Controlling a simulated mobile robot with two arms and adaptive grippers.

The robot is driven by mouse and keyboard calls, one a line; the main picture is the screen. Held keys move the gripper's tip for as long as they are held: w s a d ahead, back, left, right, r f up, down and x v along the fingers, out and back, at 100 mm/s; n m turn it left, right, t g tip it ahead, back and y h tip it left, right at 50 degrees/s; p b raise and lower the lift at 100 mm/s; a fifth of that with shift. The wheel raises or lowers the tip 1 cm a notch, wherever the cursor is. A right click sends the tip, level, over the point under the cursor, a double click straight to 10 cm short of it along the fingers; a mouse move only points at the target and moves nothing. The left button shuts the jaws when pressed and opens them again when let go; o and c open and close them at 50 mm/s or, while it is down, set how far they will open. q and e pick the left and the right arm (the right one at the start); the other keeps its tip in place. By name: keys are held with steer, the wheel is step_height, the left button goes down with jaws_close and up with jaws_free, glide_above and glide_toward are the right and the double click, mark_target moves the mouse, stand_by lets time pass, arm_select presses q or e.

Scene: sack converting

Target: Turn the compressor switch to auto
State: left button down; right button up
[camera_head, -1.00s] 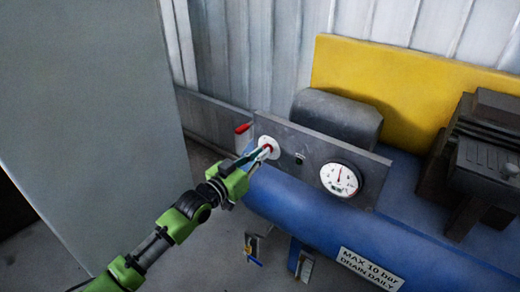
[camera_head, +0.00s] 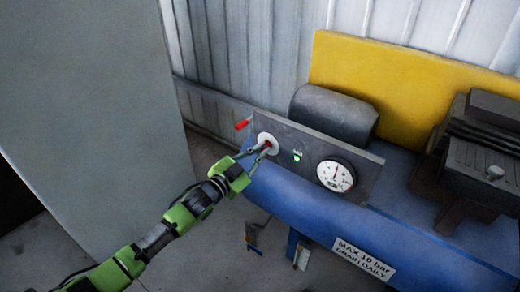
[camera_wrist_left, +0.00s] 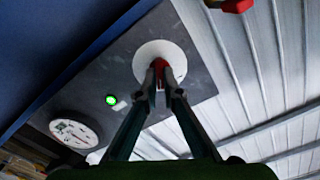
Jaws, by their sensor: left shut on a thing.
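The compressor switch has a red knob (camera_wrist_left: 168,78) on a round white plate (camera_wrist_left: 160,50). The plate (camera_head: 266,138) also shows in the head view, at the left end of the dark panel (camera_head: 310,150). My left gripper (camera_head: 264,149) reaches it from the lower left. In the wrist view, its two fingers (camera_wrist_left: 162,82) are closed on the red knob, which they partly hide. The markings on the plate are too small to read. A lamp (camera_head: 296,157) beside the switch glows green, also in the wrist view (camera_wrist_left: 111,100). My right gripper is not in view.
A white gauge (camera_head: 336,175) sits at the panel's right. The blue tank (camera_head: 320,222) lies below, with a yellow guard (camera_head: 400,85) behind. A red handle (camera_head: 241,125) sticks out left of the panel. A grey cabinet side (camera_head: 90,120) stands at left.

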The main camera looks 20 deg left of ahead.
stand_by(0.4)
arm_select(q)
steer(key=c, duration=2.2)
jaws_free()
steer(key=v, duration=1.2)
